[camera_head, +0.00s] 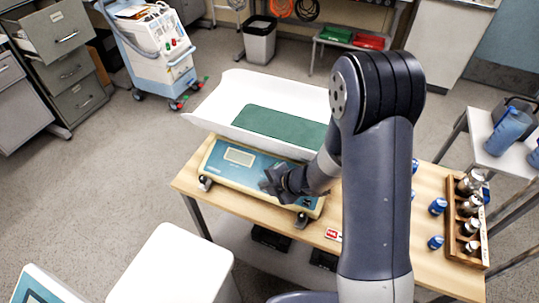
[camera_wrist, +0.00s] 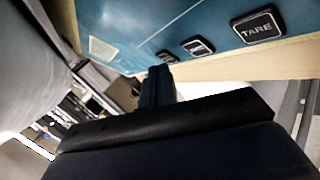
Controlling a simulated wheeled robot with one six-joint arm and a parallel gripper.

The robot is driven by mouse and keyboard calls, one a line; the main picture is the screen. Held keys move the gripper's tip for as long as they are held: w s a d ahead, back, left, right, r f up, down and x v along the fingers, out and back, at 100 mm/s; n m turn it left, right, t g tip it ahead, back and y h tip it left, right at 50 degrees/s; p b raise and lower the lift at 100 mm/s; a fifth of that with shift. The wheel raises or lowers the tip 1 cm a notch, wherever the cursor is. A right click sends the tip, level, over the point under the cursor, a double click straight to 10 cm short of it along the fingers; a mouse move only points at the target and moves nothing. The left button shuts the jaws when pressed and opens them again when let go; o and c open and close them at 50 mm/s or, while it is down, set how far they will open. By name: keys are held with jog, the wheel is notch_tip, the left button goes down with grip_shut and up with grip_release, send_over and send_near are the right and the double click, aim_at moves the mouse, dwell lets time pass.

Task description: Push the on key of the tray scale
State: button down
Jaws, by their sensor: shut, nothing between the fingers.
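The tray scale (camera_head: 228,172) stands on a wooden table, with a blue front panel and a small display (camera_head: 240,157). The panel also fills the top of the wrist view (camera_wrist: 135,22). There, a dark key marked TARE (camera_wrist: 258,26) is at the right, with a middle key (camera_wrist: 198,46) and a farther key (camera_wrist: 167,57) to its left. I cannot read the lettering on those two. My gripper (camera_head: 270,183) is shut and empty in front of the panel. In the wrist view its tip (camera_wrist: 160,72) appears just below the farther key; I cannot tell whether they touch.
A white weighing tray (camera_head: 215,103) with a green mat (camera_head: 280,126) tops the scale. A wooden rack (camera_head: 478,235) of bottles and loose blue-capped vials (camera_head: 437,206) are on the table's right. A white surface (camera_head: 170,265) is at the front left.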

jog(key=shift+w+f, duration=0.1)
jog(key=shift+f, duration=0.1)
dwell(0.5)
jog(key=shift+r, duration=0.1)
jog(key=shift+s+r, duration=0.25)
jog(key=shift+r, duration=0.25)
jog(key=shift+p, duration=0.3)
notch_tip(320, 180, up, 6)
jog(key=s+p, duration=0.2)
jog(key=p, duration=0.1)
jog(key=shift+a+f+p, duration=0.2)
jog(key=shift+a+p, duration=0.1)
jog(key=shift+a, duration=0.15)
jog(key=shift+s+a, duration=0.1)
jog(key=shift+s, duration=0.05)
